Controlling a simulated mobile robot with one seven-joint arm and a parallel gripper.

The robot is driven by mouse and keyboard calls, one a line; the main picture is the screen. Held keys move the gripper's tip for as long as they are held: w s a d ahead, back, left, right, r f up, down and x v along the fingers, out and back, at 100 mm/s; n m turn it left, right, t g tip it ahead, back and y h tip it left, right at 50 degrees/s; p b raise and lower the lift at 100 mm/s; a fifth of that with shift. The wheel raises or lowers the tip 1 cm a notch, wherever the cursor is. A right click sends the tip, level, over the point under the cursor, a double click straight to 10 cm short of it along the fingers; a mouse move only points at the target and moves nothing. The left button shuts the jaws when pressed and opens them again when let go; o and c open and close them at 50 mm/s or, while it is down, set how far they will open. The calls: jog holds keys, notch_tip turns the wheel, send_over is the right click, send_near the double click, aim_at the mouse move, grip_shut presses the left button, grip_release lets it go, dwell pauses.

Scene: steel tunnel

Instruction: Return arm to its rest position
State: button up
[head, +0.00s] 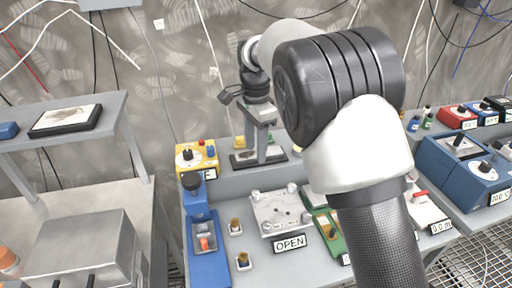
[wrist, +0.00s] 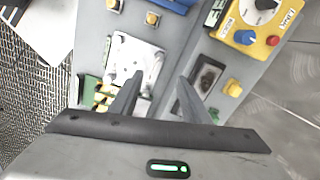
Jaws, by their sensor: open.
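My gripper (wrist: 160,84) is open in the wrist view, its two dark fingers apart with nothing between them. Below it are the grey bench top, a pale metal plate (wrist: 137,62) and a dark-framed piece (wrist: 208,76). In the head view my arm rises from the bottom, bends at a large black joint and reaches back over the bench. My grey gripper (head: 263,135) points down there, above a dark-framed piece (head: 240,160). Its fingertips are hard to make out in this view.
Close by stand a yellow dial box (head: 197,157), a blue device (head: 207,250) and a metal plate (head: 268,212) near an OPEN label. Blue boxes (head: 455,165) stand at the right. A shelf (head: 100,120) stands at the left. My arm hides part of the bench.

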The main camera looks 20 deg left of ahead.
jog(key=s+d+r+n+t+p, duration=0.1)
jog(key=s+d+r, duration=0.2)
jog(key=d+r, duration=0.35)
jog(key=s+d+r+n+t+y+p, duration=0.1)
jog(key=s+d+r+n, duration=0.15)
jog(key=d+r, duration=0.35)
jog(key=s+d+r+p, duration=0.1)
jog(key=s+d+r, duration=0.25)
jog(key=d, duration=0.45)
jog(key=s+d+n+t+h+p, duration=0.1)
jog(key=s+d+n, duration=0.4)
jog(key=s+d, duration=0.6)
jog(key=s+t+p, duration=0.1)
jog(key=s+t, duration=0.1)
jog(key=s, duration=0.3)
jog(key=shift+d+r+t+p, duration=0.3)
jog(key=shift+d, duration=0.1)
jog(key=shift+n, duration=0.25)
